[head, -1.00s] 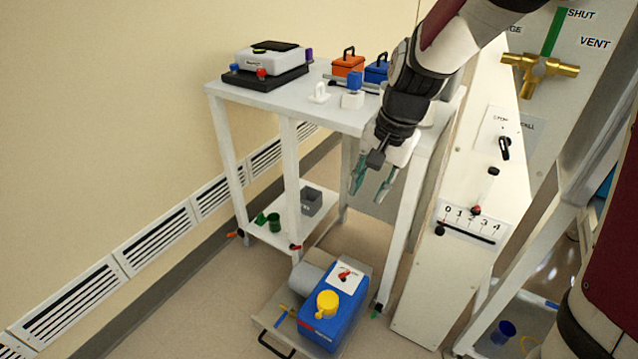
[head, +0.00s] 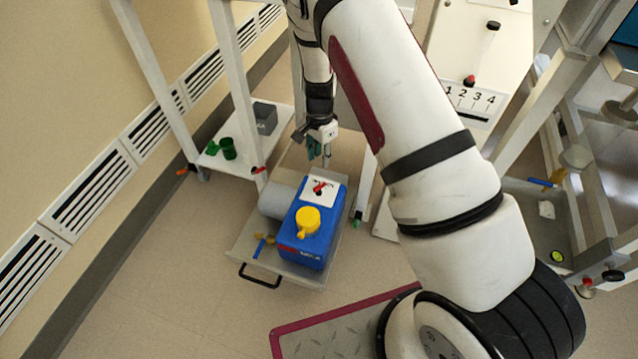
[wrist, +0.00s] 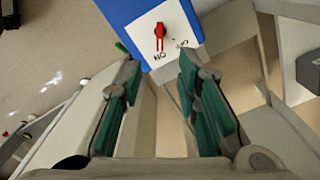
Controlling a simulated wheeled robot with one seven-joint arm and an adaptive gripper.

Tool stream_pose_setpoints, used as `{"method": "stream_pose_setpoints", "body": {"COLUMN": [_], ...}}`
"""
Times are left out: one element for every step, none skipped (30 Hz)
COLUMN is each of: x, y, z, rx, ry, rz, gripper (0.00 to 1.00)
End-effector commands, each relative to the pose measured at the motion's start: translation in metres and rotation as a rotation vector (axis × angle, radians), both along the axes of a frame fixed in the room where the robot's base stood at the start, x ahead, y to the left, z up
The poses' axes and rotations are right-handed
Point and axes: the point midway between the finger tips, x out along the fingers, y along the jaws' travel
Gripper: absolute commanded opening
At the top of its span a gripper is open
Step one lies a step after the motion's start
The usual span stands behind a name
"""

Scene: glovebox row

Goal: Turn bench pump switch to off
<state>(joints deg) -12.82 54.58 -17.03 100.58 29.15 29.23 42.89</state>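The bench pump (head: 306,247) is a blue box with a yellow cap (head: 308,221) on a low cart, in the head view. Its white switch plate (head: 313,196) carries a red switch (head: 320,186). In the wrist view the red switch (wrist: 160,34) points roughly along the picture's vertical on the white plate (wrist: 175,20). Dark lettering sits below it, upside down and only partly readable. My gripper (head: 319,152) hangs just beyond the plate, apart from it.
The low cart (head: 235,250) has a black handle at its front, with a grey cylinder (head: 279,200) beside the pump. A white table shelf (head: 232,162) holds a green cup and grey bin at the left. A white panel (head: 478,60) stands right. Floor is clear at front left.

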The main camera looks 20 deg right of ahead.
Motion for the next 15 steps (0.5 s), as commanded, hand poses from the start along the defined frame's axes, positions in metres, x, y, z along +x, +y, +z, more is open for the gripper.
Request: {"method": "stream_pose_setpoints", "body": {"x": [0.000,0.000,-0.001,-0.001,-0.001,-0.001,-0.001,-0.001,-0.001,-0.001,-0.001,-0.001,-0.001,-0.001,-0.001], "y": [0.000,0.000,0.000,0.000,0.000,0.000,-0.001,0.000,0.000,0.000,0.000,0.000,0.000,0.000,0.000], "z": [-0.008,-0.013,-0.020,-0.026,-0.032,-0.040,-0.046,-0.052,-0.060,-0.066,-0.072,-0.080,-0.085,-0.091,-0.097], "rx": [0.001,0.001,0.000,0.001,0.001,0.000,0.000,0.000,0.000,0.001,0.001,0.001,0.001,0.000,0.000], "ry": [0.001,0.001,0.002,0.003,0.003,0.003,0.003,0.002,0.002,0.003,0.003,0.001,0.001,0.002,0.002], "rz": [0.000,0.000,-0.001,-0.001,-0.001,0.000,0.000,0.000,0.001,0.001,0.001,0.001,0.001,0.001,0.001], "gripper": [0.30,0.30,0.30,0.30,0.30,0.30,0.30,0.30,0.30,0.30,0.30,0.30,0.30,0.30,0.30]}}
